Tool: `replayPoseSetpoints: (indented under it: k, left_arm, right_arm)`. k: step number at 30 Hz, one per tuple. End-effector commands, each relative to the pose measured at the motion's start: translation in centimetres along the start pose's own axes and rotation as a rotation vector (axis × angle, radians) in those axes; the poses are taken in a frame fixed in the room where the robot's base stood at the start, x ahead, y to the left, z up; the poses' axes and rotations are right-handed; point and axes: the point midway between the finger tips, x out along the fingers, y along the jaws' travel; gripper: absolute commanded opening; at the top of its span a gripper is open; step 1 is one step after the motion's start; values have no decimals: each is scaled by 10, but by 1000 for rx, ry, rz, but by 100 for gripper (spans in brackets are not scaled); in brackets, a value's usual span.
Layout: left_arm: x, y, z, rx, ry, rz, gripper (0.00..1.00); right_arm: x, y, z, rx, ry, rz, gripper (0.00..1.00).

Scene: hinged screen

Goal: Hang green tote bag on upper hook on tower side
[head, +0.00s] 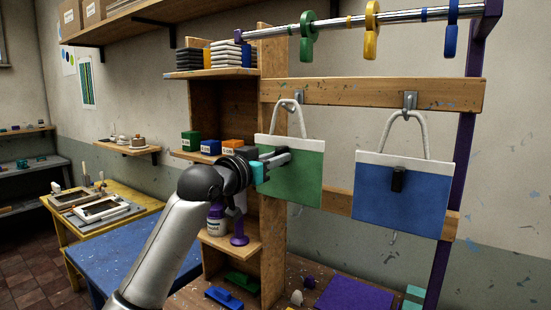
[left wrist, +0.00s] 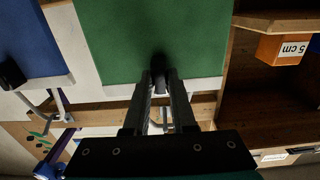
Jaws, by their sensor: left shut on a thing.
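The green tote bag (head: 297,172), with a white top band and pale rope handle, is upright in front of the rails on the tower side. The top of its handle is at the upper tower-side hook (head: 290,105); I cannot tell if its weight rests there. My left gripper (head: 278,158) is shut on the bag's dark grip tab, just below the white band. The left wrist view shows the fingers (left wrist: 161,80) on this tab, against the green cloth (left wrist: 120,35). My right gripper is not in view.
A blue tote bag (head: 400,195) with a black tab hangs from the other upper hook (head: 410,100) at right. A lower wooden rail (head: 337,201) runs behind both bags. The wooden shelf tower (head: 271,240) stands close at left. A metal bar (head: 345,22) with coloured hooks is overhead.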

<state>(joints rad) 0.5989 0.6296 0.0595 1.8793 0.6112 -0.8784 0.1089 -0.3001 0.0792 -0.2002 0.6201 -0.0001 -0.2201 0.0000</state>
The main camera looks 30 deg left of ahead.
Motion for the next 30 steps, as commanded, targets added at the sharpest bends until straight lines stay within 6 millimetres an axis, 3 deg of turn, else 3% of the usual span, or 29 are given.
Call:
replayPoseSetpoints:
  k: [30]
  left_arm:
    - [23,0,10,1,2,0,0]
  right_arm:
    - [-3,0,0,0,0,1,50]
